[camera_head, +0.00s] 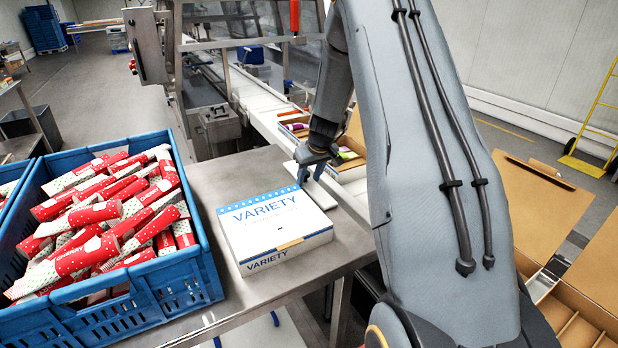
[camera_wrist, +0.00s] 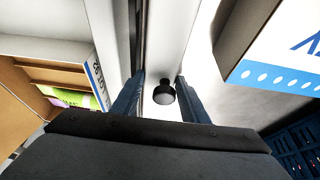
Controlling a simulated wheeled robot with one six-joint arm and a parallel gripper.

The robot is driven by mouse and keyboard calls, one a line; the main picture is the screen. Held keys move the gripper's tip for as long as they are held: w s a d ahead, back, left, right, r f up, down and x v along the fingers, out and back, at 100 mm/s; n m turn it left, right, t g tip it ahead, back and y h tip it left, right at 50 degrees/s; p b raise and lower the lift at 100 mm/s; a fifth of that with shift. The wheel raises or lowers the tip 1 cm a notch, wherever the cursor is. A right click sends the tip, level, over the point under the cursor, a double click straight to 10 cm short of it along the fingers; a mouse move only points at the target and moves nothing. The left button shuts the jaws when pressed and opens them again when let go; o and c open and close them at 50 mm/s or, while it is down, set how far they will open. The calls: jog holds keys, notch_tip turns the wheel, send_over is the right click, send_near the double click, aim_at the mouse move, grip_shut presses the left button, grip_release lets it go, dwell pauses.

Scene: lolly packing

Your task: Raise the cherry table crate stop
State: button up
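In the wrist view a dark round knob (camera_wrist: 164,94) shows on a pale surface between the two blue fingers; it looks like the crate stop, though I cannot be sure. My gripper (camera_wrist: 159,84) is open, with a gap between each finger and the knob. In the head view my gripper (camera_head: 310,177) points down just beyond the right back edge of the closed VARIETY box (camera_head: 275,222). The knob is not visible there. The steel table (camera_head: 215,178) carries the box. A blue crate (camera_head: 183,282) full of red and white cherry packs stands at the left.
A conveyor (camera_head: 262,112) runs behind the table. An open carton (camera_head: 352,160) with green and purple packs is right of my gripper. Open brown cartons (camera_head: 540,208) stand at the right. My arm hides much of the right middle. The box is close to my gripper.

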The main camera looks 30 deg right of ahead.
jog(key=shift+c, duration=0.8)
